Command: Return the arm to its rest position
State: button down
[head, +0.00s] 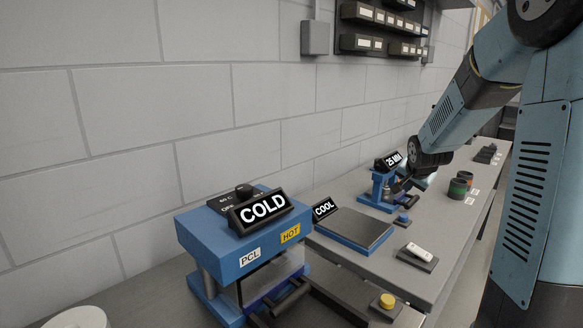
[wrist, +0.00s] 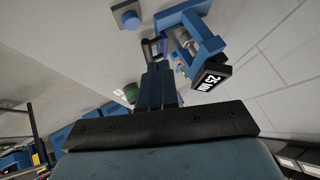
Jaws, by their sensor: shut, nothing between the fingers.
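My blue-grey arm reaches from the upper right of the head view, bent down over the bench. My gripper (head: 400,185) is small there, close to the blue press with the "25 MM" display (head: 388,161), and partly hidden by the wrist. In the wrist view the dark fingers of my gripper (wrist: 158,72) are together with nothing held. The blue press (wrist: 205,38) is just beyond and to the right of the fingertips in that view. Whether they touch it I cannot tell.
A blue heated press (head: 213,238) reading "COLD" stands in front. Behind it are a dark cooling plate (head: 345,228), a white device on a dark pad (head: 419,252) and a yellow button (head: 387,300). Small drums (head: 457,188) stand farther right. A wall rack (head: 385,28) hangs above.

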jog(key=s+a+r+n, duration=0.1)
jog(key=s+a+r, duration=0.2)
jog(key=s, duration=0.2)
jog(key=s+a+r+n+g, duration=0.1)
jog(key=s+a+r+n, duration=0.15)
jog(key=s, duration=0.35)
jog(key=s+a+r+n, duration=0.1)
jog(key=s+a+r, duration=0.15)
jog(key=s, duration=0.25)
jog(key=s+a+n+g+y, duration=0.1)
jog(key=s+a+n, duration=0.1)
jog(key=s, duration=0.7)
jog(key=s+a+r+n, duration=0.1)
jog(key=s+a+n, duration=0.1)
jog(key=s, duration=0.8)
jog(key=shift+a+r+g+y, duration=0.3)
jog(key=shift+a+g+y, duration=0.1)
jog(key=shift+a, duration=0.1)
jog(key=shift+a+n, duration=0.15)
jog(key=shift+n, duration=0.2)
